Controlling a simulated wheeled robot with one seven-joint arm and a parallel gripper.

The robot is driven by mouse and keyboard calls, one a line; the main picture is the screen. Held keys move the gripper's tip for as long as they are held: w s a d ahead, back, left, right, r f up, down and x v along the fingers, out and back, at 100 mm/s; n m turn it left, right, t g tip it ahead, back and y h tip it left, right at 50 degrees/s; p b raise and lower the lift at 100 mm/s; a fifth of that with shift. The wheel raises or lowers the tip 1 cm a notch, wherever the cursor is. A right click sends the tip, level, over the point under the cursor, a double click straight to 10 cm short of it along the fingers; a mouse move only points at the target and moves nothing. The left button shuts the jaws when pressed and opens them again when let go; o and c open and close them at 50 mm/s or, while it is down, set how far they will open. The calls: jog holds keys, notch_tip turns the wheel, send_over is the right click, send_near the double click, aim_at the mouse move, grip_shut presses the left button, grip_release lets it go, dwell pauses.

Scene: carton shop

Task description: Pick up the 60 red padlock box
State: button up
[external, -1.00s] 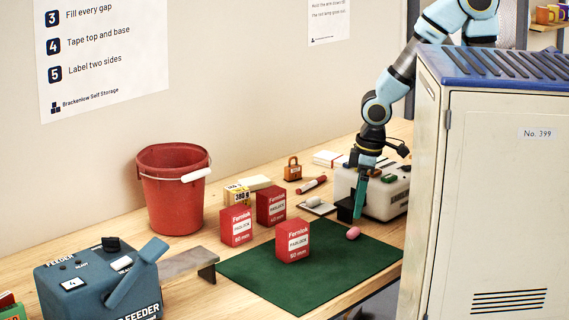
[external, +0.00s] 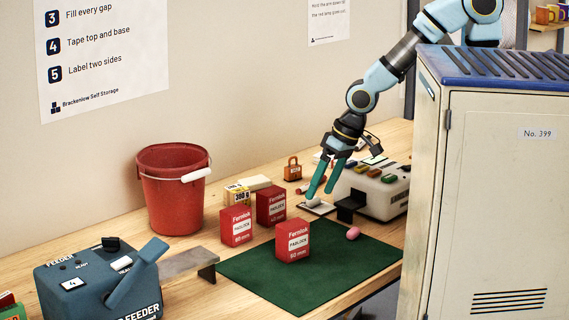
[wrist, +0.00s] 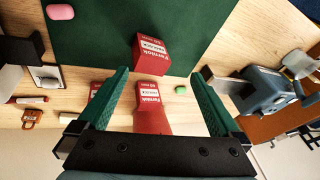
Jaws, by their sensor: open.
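Three red padlock boxes stand close together. One is on the green mat (external: 355,262): the front box (external: 292,241), at upper middle in the wrist view (wrist: 152,52). The left box (external: 236,226) stands on the wood just behind the mat; in the wrist view it is low between my fingers (wrist: 150,118). The back box (external: 270,204) is partly hidden by a finger in the wrist view (wrist: 96,90). The sizes are too small to read surely; the front one looks like 60 mm. My gripper (external: 319,196) is open and empty, above and behind the front box, fingers pointing down.
A pink eraser (external: 353,233) lies on the mat. A red bucket (external: 172,200) and a blue feeder (external: 95,282) are left; a cream machine (external: 385,193) is right. An orange padlock (external: 292,169) stands behind. A tall cabinet (external: 500,200) fills the right foreground.

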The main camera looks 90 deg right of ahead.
jog(key=w+m+t+b, duration=0.2)
jog(key=w+m+t, duration=0.3)
jog(key=w+m, duration=0.7)
jog(key=m+h+b, duration=0.3)
jog(key=m+h, duration=0.6)
jog(key=m, duration=1.6)
send_over(241, 212)
jog(key=w+d, duration=0.1)
jog(key=w, duration=0.1)
jog(key=shift+m+h, duration=0.4)
jog(key=shift+m, duration=0.3)
jog(key=f, duration=0.2)
jog(key=f+p, duration=0.1)
jog(key=f, duration=0.5)
jog(key=shift+s+d+f, duration=0.2)
jog(key=shift+s+d, duration=0.05)
jog(key=shift+d, duration=0.15)
jog(key=shift+f+p, duration=0.4)
jog(key=shift+f, duration=0.45)
notch_tip(241, 212, down, 2)
jog(key=shift+f+p, duration=0.1)
jog(key=shift+p, duration=0.35)
jog(key=shift+p+x, duration=0.35)
jog(key=shift+x, duration=0.75)
jog(key=shift+w+d+f, duration=0.25)
jog(key=shift+w, duration=0.05)
jog(key=c, duration=1.3)
jog(key=shift+c, duration=0.5)
jog(key=shift+r, duration=0.15)
